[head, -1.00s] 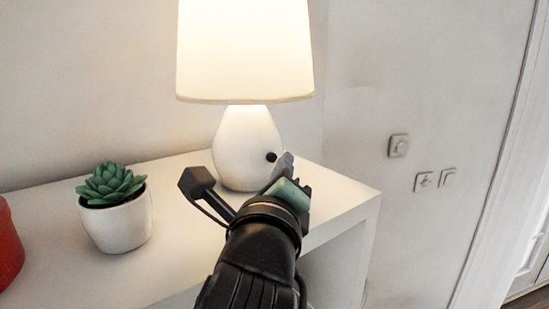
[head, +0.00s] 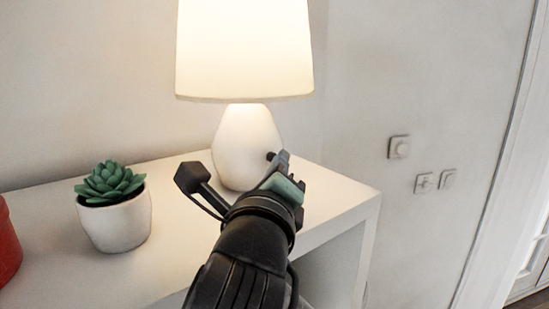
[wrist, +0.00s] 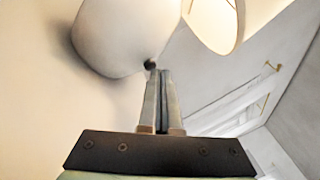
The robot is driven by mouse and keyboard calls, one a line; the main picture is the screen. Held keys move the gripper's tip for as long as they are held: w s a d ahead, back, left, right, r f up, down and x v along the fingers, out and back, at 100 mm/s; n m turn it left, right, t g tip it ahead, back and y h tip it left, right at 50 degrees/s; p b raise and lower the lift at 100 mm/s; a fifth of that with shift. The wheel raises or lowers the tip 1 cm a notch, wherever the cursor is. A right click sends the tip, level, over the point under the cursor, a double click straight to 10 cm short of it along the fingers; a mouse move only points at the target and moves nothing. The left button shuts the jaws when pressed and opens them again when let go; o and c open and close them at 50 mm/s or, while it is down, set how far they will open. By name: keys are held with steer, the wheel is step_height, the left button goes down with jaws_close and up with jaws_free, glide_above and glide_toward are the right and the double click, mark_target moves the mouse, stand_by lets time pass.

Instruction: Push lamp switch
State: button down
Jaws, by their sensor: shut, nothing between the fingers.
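The lamp has a white rounded base (head: 240,135) and a lit cream shade (head: 245,50), and stands on the white cabinet top. Its switch, a small dark knob (head: 271,156), is on the right side of the base. It also shows in the wrist view (wrist: 150,64), right at my fingertips. My gripper (head: 281,160) is shut and empty, with its tips at the knob. In the wrist view my gripper (wrist: 157,74) has its two fingers together. The tips partly hide the knob, and I cannot tell whether they touch it.
A potted succulent (head: 113,210) stands on the white cabinet top (head: 180,245) to the left of my arm. A red container (head: 8,243) is at the far left edge. Wall switches (head: 399,147) are on the wall at right. The cabinet's right edge is close to my gripper.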

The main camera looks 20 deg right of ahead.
stand_by(0.3)
steer(key=shift+s+d+b, duration=0.15)
steer(key=shift+s+b, duration=0.2)
steer(key=shift+s, duration=0.1)
steer(key=shift+s+d+b, duration=0.25)
steer(key=shift+s+d, duration=0.1)
steer(key=shift+s, duration=0.6)
steer(key=shift+s+d+b, duration=0.2)
steer(key=shift+s+d, duration=0.15)
steer(key=shift+s, duration=0.6)
steer(key=shift+s+d+b, duration=0.25)
steer(key=shift+s+d, duration=0.1)
steer(key=shift+s, duration=0.6)
steer(key=s+a+r+n+t+y+b, duration=0.1)
steer(key=a+n, duration=0.4)
steer(key=n, duration=0.5)
steer(key=s+a+r+n+t+y+b, duration=0.1)
steer(key=s+a+r+n+t+y, duration=0.3)
steer(key=n, duration=0.7)
steer(key=s+a+r+n+t+y+b, duration=0.1)
steer(key=s+a+r+n+t+y, duration=0.2)
steer(key=n, duration=0.7)
steer(key=s+a+r+t, duration=0.1)
steer(key=a+r+t, duration=0.1)
steer(key=a+r, duration=0.1)
steer(key=shift+a+t, duration=0.3)
steer(key=shift+a, duration=0.3)
steer(key=shift+r, duration=0.1)
